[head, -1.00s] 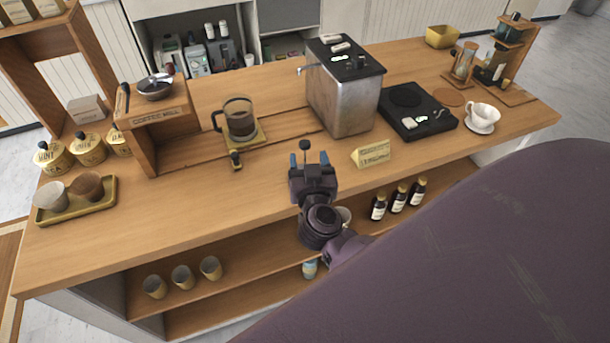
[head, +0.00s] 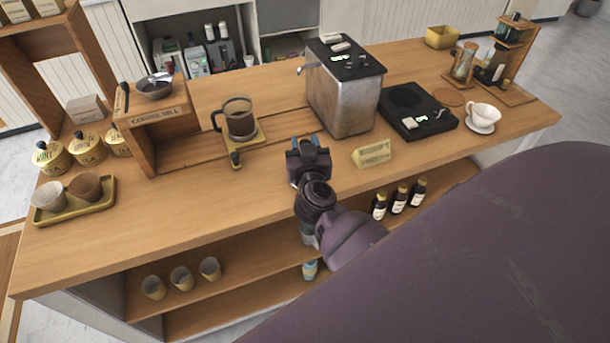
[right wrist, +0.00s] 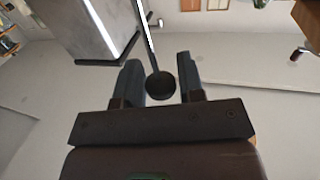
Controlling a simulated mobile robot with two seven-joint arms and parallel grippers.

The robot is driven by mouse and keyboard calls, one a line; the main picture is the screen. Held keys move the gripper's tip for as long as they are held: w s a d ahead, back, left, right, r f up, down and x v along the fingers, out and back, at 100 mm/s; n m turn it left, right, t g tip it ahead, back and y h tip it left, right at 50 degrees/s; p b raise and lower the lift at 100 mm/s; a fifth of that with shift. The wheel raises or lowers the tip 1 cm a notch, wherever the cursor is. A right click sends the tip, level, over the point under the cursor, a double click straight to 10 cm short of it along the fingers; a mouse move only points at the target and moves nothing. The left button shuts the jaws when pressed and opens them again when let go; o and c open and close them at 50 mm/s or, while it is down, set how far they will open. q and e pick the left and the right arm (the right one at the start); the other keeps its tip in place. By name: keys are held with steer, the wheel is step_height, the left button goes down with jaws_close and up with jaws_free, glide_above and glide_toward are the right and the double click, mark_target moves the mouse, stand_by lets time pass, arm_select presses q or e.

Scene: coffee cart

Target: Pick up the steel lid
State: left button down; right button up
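In the right wrist view a dark round knob (right wrist: 160,86) on a thin rod sits between the two fingers of my right gripper (right wrist: 161,82). It is close to the left finger, with a narrow gap at the right one. The knob seems to be the top of the steel lid; I cannot make out the lid's plate. In the head view my right gripper (head: 304,147) is over the front middle of the counter and covers the spot where the knob stood. The fingers look apart around the knob, not clamped. My left gripper is not in view.
A small yellow sign (head: 372,154) is close on the right. The front-left counter is clear.

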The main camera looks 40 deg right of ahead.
jaws_close()
